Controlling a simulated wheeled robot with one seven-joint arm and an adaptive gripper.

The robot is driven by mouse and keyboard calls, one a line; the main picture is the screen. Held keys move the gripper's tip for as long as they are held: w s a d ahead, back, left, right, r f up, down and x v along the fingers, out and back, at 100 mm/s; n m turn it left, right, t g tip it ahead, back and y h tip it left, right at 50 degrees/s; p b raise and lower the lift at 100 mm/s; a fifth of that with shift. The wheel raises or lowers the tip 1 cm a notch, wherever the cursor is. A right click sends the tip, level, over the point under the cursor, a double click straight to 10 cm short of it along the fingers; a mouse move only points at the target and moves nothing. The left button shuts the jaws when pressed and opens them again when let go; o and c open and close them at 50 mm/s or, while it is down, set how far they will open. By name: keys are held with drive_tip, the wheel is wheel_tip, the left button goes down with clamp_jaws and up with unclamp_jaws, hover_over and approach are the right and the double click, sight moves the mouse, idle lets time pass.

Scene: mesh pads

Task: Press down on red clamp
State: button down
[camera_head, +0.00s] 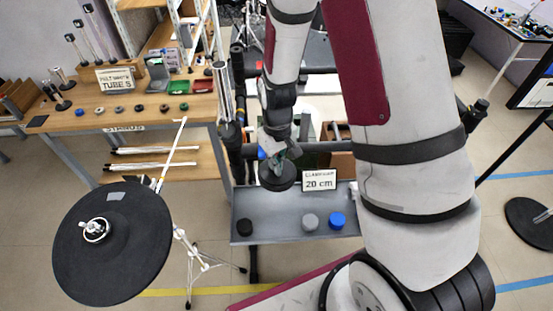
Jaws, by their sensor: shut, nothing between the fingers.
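I cannot make out a red clamp for certain; one may be hidden behind my gripper or arm. My gripper (280,158) is small in view and points down over the back edge of a grey tray table. It is shut and holds nothing. On the grey table (275,215) stand a black round piece (245,227), a grey one (310,222) and a blue one (337,220).
A sign reading 20 cm (319,180) stands right of the disc. A black drum pad (112,243) on a stand is at lower left. A wooden table (130,108) with small rings and a red tray (203,87) is behind.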

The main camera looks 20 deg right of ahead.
drive_tip(key=shift+r+p, duration=1.45)
drive_tip(key=shift+r, duration=2)
drive_tip(key=s+r+m+t, duration=0.15)
drive_tip(key=s+r, duration=0.25)
drive_tip(key=r, duration=1.3)
drive_tip(key=s+r+t+b, duration=0.2)
drive_tip(key=s+r+t, duration=0.2)
drive_tip(key=s+r, duration=0.6)
drive_tip(key=s+m, duration=0.1)
drive_tip(key=s, duration=0.3)
